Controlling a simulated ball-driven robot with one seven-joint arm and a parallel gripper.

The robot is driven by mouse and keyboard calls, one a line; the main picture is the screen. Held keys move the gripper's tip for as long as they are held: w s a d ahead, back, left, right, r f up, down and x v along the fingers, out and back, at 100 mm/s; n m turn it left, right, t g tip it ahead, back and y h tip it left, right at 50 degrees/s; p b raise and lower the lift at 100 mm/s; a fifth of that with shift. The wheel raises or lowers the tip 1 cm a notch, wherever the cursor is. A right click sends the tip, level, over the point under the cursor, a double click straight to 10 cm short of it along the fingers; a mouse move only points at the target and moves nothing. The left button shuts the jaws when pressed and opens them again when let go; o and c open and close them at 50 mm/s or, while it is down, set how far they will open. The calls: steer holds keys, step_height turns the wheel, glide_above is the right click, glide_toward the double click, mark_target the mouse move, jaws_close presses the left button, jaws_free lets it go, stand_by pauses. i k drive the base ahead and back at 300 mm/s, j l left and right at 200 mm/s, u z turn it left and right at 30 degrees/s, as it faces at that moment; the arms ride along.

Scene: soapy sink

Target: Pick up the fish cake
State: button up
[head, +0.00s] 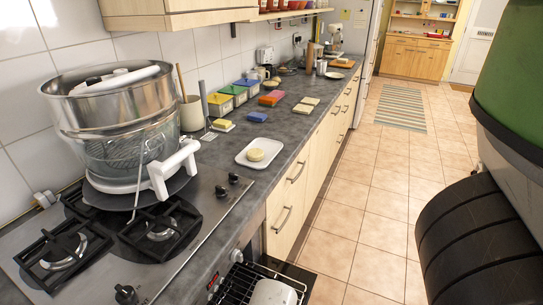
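A small round pale-yellow cake, which looks like the fish cake (256,154), lies on a white rectangular tray (242,160). The tray sits on the dark grey countertop, near its front edge and just beyond the stove. The fish cake is fully visible, with nothing touching it from above. My gripper is not in view.
A large steel pot-like appliance with white handles (115,112) stands on the gas stove (150,235), left of the tray. A blue block (257,117), an orange block (273,97) and several coloured boxes lie farther back. A wire rack (243,286) shows below the counter. The tiled floor (350,200) is open.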

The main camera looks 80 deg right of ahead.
mark_target(255, 155)
steer(key=k+j+z, duration=0.15)
steer(key=z, duration=1.2)
